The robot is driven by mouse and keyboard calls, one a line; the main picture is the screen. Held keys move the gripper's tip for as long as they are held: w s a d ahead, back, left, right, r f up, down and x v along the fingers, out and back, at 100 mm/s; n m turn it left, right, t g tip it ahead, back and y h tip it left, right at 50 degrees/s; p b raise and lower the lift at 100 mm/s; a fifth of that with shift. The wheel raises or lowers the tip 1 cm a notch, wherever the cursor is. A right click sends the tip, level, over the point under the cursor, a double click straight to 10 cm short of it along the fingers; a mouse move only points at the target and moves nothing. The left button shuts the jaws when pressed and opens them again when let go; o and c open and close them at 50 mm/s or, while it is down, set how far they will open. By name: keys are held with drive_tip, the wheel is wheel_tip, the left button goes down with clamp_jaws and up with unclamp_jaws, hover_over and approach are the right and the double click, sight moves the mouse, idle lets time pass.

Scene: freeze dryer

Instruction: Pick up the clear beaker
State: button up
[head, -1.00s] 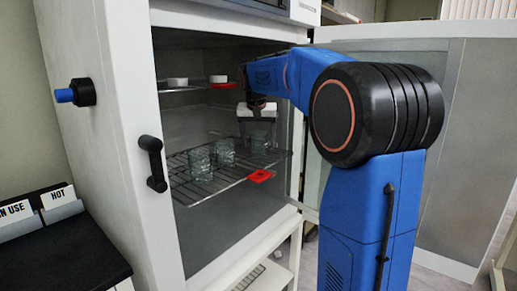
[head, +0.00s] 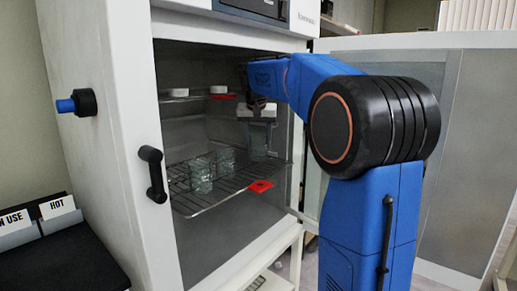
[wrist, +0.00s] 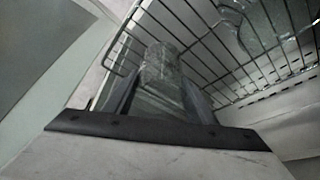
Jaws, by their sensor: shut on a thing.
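A clear glass beaker (head: 258,146) is between the fingers of my gripper (head: 258,128), inside the open freeze dryer chamber above the right part of the lower wire shelf (head: 205,206). In the wrist view the beaker (wrist: 162,72) sits between the two fingers of my gripper (wrist: 160,88), with the shelf's wire rack (wrist: 215,50) behind it. My gripper is shut on this beaker. Two more clear beakers stand to its left on the lower shelf, one nearer (head: 201,175) and one farther back (head: 225,160). The fingers partly hide the held beaker.
A red square (head: 260,186) lies at the lower shelf's front edge. The upper shelf (head: 172,99) holds small white dishes (head: 218,90) and another red piece. The chamber's left wall with a black handle (head: 151,172) and the opened door on the right bound the opening.

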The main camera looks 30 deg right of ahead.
drive_tip(key=s+a, duration=1.1)
drive_tip(key=s, duration=0.3)
drive_tip(key=shift+s, duration=0.15)
drive_tip(key=shift+r, duration=0.1)
